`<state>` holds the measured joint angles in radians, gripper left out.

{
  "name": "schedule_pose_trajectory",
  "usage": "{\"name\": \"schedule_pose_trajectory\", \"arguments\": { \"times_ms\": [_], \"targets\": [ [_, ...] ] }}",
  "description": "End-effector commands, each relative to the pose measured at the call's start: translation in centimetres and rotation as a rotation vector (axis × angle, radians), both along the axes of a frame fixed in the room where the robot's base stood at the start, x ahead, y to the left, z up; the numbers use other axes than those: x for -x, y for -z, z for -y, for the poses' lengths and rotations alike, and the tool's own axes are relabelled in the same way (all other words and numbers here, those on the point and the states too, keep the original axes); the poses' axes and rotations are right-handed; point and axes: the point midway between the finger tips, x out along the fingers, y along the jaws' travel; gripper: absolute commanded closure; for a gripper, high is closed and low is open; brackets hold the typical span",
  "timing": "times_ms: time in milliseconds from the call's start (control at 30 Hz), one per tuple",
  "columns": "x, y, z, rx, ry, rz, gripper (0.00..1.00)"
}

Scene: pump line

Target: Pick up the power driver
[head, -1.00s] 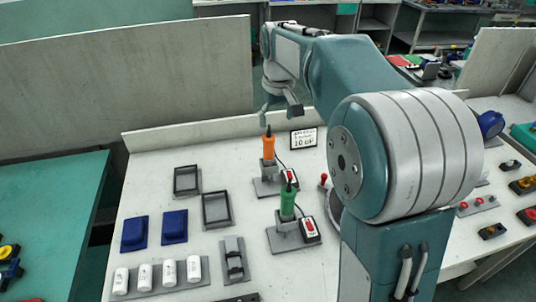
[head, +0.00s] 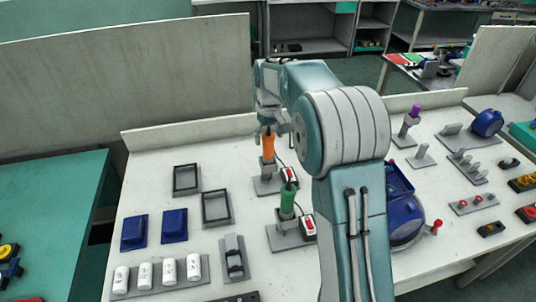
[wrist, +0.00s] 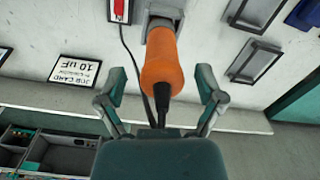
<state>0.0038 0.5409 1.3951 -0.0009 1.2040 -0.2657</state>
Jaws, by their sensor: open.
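An orange-handled driver (head: 268,146) stands upright in a grey stand (head: 266,184) near the back of the bench. In the wrist view the orange handle (wrist: 162,62) ends in a black tip with a cord. My gripper (head: 271,124) is at the top of this driver. In the wrist view my gripper (wrist: 161,93) has its fingers apart, one on each side of the handle's end, with gaps showing. A green-handled driver (head: 287,200) stands in a second stand in front, and a purple-handled one (head: 414,111) stands farther right.
A job card reading 10 uF (wrist: 75,70) stands by the back ledge. Red-and-white switch boxes (head: 308,227) sit beside the stands. Black frames (head: 186,179), blue boxes (head: 134,232) and white cylinders (head: 145,274) fill the left. A blue round device (head: 404,215) is right of my arm.

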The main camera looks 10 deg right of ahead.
Motion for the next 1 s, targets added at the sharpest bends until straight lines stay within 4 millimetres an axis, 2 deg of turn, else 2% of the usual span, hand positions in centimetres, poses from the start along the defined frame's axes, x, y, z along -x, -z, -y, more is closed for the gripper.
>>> {"name": "schedule_pose_trajectory", "arguments": {
  "times_ms": [200,333,533,567,600,667,700,733,1000],
  "targets": [
    [-0.1,3.5,-0.2,0.0,0.0,-0.004,0.13],
    [-0.1,4.2,-0.2,0.0,0.0,-0.001,0.13],
    [-0.1,4.2,-0.2,0.0,0.0,-0.001,0.13],
    [-0.1,4.2,-0.2,0.0,0.0,-0.001,0.27],
    [-0.1,4.2,-0.2,0.0,0.0,-0.001,0.44],
    [-0.1,4.2,-0.2,0.0,0.0,-0.001,0.71],
    [-0.1,4.2,-0.2,0.0,0.0,-0.001,0.89],
    [-0.1,4.2,-0.2,0.0,0.0,-0.001,0.99],
    [-0.1,4.1,-0.2,0.0,0.0,0.0,1.0]
  ]
}}
